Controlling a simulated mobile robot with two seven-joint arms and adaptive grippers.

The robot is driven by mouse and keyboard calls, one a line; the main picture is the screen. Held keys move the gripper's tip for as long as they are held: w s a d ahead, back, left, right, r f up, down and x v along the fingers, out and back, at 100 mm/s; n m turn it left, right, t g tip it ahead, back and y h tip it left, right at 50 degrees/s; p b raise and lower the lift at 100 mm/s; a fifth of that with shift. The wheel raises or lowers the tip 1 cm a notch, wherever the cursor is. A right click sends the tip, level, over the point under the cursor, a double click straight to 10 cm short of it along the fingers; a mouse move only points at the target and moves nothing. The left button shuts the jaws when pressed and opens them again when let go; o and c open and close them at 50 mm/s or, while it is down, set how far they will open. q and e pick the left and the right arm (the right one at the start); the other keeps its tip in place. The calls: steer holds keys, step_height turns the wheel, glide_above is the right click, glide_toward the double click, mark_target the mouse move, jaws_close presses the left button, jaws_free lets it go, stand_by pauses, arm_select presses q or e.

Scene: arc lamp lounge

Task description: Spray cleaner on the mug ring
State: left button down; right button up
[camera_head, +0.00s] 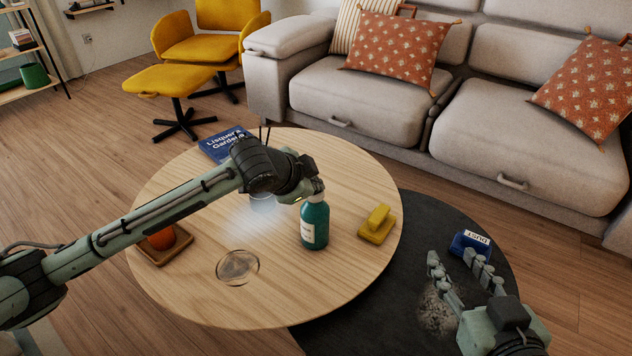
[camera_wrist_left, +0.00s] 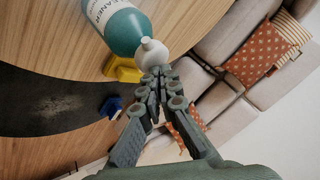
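The teal cleaner bottle (camera_head: 314,228) appears upright on the round wooden table. In the left wrist view the bottle (camera_wrist_left: 118,25) shows its label and rounded white top. My left gripper (camera_head: 312,186) is at that top. In the wrist view its fingers (camera_wrist_left: 161,76) are drawn close together at the white top and look shut on it; the exact contact is partly hidden. The mug ring (camera_head: 238,267) is a dark round mark on the table, to the left of and nearer than the bottle. My right gripper (camera_head: 462,268) is open and empty over the dark lower table.
A yellow block-like tool (camera_head: 377,224) lies right of the bottle. A blue book (camera_head: 222,143) lies at the back. A blue box (camera_head: 470,243) sits near my right gripper.

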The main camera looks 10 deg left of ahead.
arm_select(q)
steer(key=shift+r+p, duration=3)
steer(key=shift+p, duration=0.95)
